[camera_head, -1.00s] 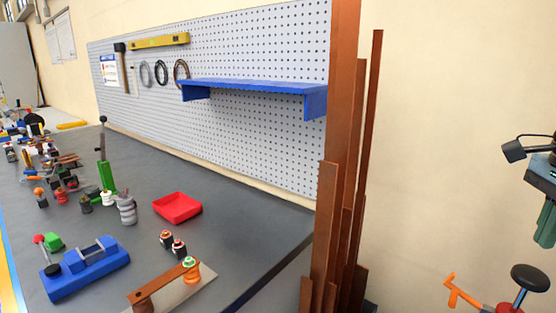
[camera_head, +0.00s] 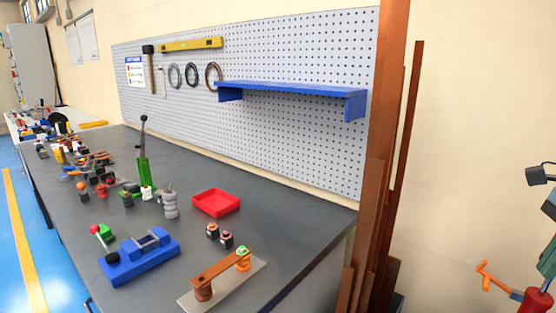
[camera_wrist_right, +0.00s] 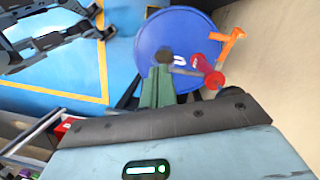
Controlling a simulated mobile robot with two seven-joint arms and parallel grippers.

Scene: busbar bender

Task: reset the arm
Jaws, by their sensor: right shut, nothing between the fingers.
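A dark workbench (camera_head: 300,215) carries a blue fixture (camera_head: 138,262), a red tray (camera_head: 216,202) and a copper bar on posts (camera_head: 222,266). Upright copper bars (camera_head: 385,190) stand at its right end. A blue shelf (camera_head: 290,88) juts from the pegboard. Open blue floor lies left.

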